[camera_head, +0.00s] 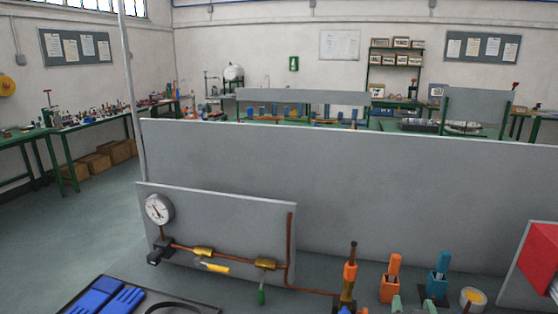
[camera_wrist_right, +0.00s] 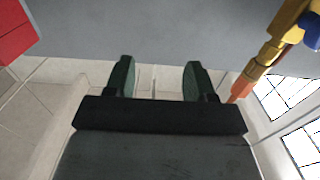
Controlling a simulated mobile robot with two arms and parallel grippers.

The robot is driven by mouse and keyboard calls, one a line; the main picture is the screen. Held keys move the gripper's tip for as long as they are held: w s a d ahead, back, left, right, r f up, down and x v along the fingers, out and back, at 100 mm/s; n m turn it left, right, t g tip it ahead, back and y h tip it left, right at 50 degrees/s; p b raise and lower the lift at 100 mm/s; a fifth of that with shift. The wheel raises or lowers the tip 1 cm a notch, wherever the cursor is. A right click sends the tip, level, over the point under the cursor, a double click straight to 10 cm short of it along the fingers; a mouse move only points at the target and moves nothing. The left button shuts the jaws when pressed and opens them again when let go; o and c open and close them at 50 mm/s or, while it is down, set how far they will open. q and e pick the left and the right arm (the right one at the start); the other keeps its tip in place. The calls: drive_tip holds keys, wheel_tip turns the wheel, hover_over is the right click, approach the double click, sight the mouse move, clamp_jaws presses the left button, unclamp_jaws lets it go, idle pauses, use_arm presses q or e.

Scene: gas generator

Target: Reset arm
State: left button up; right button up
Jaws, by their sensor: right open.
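My right gripper (camera_head: 412,306) shows only as two greenish fingertips at the bottom edge of the head view, in front of the orange and teal tools. In the right wrist view both fingers of the right gripper (camera_wrist_right: 160,79) stand apart with nothing between them. A brass and orange torch-like part (camera_wrist_right: 268,58) is at the upper right of that view, beside the fingers; contact is not visible. The rest of the right arm is hidden below the head view. My left gripper is not in view.
A panel with a gauge (camera_head: 159,208) and copper pipe (camera_head: 290,245) stands at left. Blue gloves (camera_head: 105,297) lie on a dark tray. An orange tool holder (camera_head: 390,288), a teal one (camera_head: 438,282) and a red box (camera_head: 540,258) are at right. A grey partition (camera_head: 400,190) stands behind.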

drive_tip(key=s+f+g, duration=0.2)
drive_tip(key=s+f, duration=0.1)
drive_tip(key=s+a+f+g+y, duration=0.1)
drive_tip(key=s+f+g, duration=0.1)
drive_tip(key=s+f, duration=0.1)
drive_tip(key=s+f+n+g, duration=0.1)
drive_tip(key=s+f+g, duration=0.1)
drive_tip(key=s+f, duration=0.2)
drive_tip(key=shift+s+a, duration=0.25)
drive_tip(key=shift+s, duration=0.25)
drive_tip(key=s+a+f+n+g+y, duration=0.2)
drive_tip(key=s+a+g, duration=0.15)
drive_tip(key=s, duration=0.45)
drive_tip(key=s+a+f+n+g+y, duration=0.2)
drive_tip(key=s+f+g, duration=0.15)
drive_tip(key=s, duration=0.55)
wheel_tip(320, 180, down, 25)
drive_tip(key=g, duration=0.2)
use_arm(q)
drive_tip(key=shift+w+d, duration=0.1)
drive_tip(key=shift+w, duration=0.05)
use_arm(e)
drive_tip(key=s+d+f, duration=0.1)
drive_tip(key=s+f, duration=0.7)
drive_tip(key=s+d+f+g, duration=0.1)
drive_tip(key=s+d+f, duration=0.1)
drive_tip(key=s+f, duration=0.6)
drive_tip(key=shift+d, duration=0.25)
